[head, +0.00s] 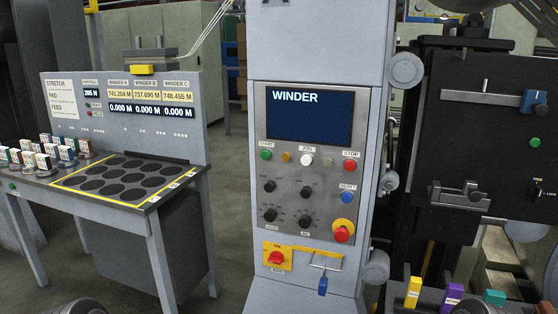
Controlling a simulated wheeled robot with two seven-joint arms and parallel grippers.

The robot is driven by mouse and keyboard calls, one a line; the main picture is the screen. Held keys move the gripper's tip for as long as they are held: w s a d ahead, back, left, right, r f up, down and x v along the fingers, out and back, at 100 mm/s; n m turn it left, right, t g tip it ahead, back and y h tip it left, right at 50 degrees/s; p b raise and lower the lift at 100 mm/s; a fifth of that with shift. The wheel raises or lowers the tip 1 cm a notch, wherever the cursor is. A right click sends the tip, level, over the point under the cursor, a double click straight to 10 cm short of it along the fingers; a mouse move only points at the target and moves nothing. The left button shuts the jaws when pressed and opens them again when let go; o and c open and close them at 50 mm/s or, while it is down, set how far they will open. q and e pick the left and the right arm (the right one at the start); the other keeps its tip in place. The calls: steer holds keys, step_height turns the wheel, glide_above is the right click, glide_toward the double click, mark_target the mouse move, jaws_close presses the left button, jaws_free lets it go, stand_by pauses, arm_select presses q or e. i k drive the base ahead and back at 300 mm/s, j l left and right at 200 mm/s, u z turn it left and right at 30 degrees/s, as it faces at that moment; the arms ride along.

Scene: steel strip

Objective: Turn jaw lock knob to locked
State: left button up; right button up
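On the dark panel (465,140) at the right stands a small dark knob (537,190) near the right edge of the view. It has small white lettering around it, hard to read, and looks like the jaw lock knob. Its pointer direction is too small to tell. A grey metal jaw-like clamp (460,195) is mounted to its left on the same panel. Neither of my grippers is in view. Only rounded grey parts, seemingly of my arms, show at the bottom edge.
A blue-handled clamp (534,102) and a green button (534,142) sit above the knob. The grey winder console (320,220) stands left of the panel. Coloured blocks (452,296) stand below it. A table (120,190) with black discs is at far left.

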mark_target(535, 193)
steer(key=z, duration=1.35)
steer(key=i+l+z, duration=0.15)
steer(key=z, duration=0.25)
steer(key=i+l+z, duration=0.1)
steer(key=i+z, duration=0.5)
steer(key=z, duration=0.15)
